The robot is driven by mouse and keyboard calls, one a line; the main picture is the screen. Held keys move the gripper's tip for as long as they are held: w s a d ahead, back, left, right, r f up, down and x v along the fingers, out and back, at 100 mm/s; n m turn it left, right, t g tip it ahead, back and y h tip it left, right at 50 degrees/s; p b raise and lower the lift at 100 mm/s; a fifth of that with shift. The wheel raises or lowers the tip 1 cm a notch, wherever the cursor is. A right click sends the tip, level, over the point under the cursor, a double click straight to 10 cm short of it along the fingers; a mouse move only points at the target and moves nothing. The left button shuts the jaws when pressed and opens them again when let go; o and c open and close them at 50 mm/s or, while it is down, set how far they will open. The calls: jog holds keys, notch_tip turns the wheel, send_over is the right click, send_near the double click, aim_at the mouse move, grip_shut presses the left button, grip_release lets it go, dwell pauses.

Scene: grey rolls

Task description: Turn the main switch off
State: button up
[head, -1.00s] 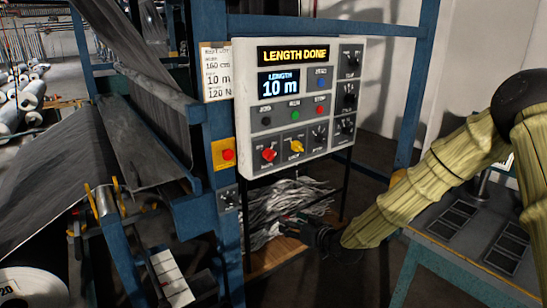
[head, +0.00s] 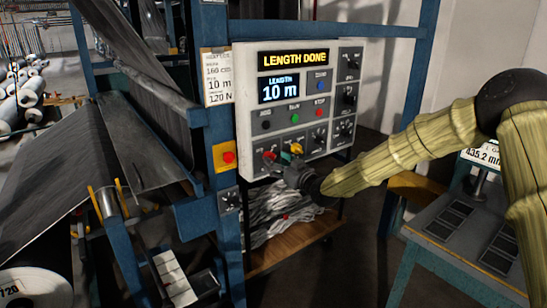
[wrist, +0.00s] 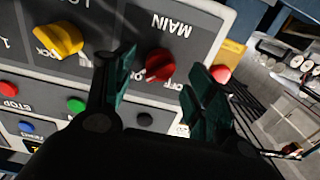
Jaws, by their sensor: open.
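The main switch is a red rotary knob (head: 269,156) at the lower left of the grey control panel (head: 340,60). In the wrist view the red knob (wrist: 160,65) shows upside down beside the word MAIN, with OFF lettering partly visible beside it. I cannot tell which mark it points to. My gripper (head: 281,164) is at the panel's lower edge, in front of the knob row. In the wrist view its green-padded fingers (wrist: 163,82) are open, one on each side of the red knob. I see no clear contact.
A yellow lock knob (head: 296,149) sits right beside the red knob, close to one finger. A red button on a yellow box (head: 228,157) is left of the panel. The display (head: 293,58) reads LENGTH DONE. A blue frame post (head: 221,120) stands left of the panel.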

jog(key=shift+p+x, duration=0.3)
jog(key=shift+x, duration=1)
jog(key=c, duration=1)
jog(key=shift+f, duration=0.1)
